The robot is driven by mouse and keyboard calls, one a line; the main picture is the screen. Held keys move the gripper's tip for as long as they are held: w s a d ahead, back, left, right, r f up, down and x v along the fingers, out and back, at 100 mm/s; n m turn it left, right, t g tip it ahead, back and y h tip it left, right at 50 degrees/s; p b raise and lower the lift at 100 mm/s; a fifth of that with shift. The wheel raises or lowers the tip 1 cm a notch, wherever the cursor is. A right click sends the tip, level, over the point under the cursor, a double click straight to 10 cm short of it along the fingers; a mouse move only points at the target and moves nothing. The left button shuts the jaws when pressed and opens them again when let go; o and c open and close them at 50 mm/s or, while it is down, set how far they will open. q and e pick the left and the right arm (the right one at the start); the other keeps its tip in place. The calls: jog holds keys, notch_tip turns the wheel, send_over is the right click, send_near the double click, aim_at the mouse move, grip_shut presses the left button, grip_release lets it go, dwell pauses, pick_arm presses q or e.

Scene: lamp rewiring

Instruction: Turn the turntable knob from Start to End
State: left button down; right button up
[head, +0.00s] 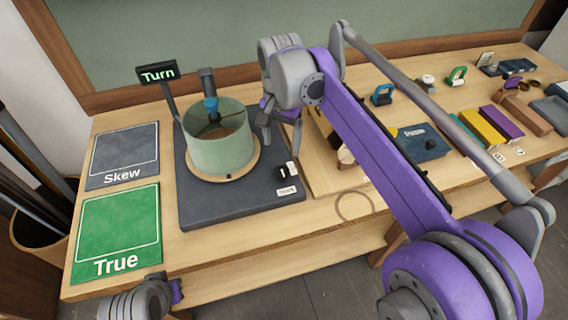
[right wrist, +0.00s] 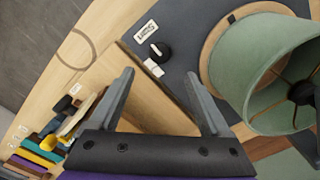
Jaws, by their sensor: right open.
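The turntable (head: 192,207) is a dark slab with a wooden disc bearing a green lampshade (head: 222,150). Its small black knob (head: 281,171) sits near the slab's right front corner; it also shows in the right wrist view (right wrist: 161,50). My left wrist (head: 150,298) shows at the lower left, fingers hidden.
A sign (head: 157,74) reading "Turn" stands behind the turntable. A grey Skew card (head: 123,155) and a green True card (head: 116,232) lie to its left. Colored blocks (head: 482,126) and a dark blue box (head: 422,143) lie to the right, partly beyond my right arm.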

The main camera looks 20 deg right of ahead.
aim_at(282, 170)
notch_tip(282, 170, down, 10)
jog(key=shift+r+b, duration=0.1)
jog(key=shift+b, duration=0.2)
grip_shut()
dwell(0.4)
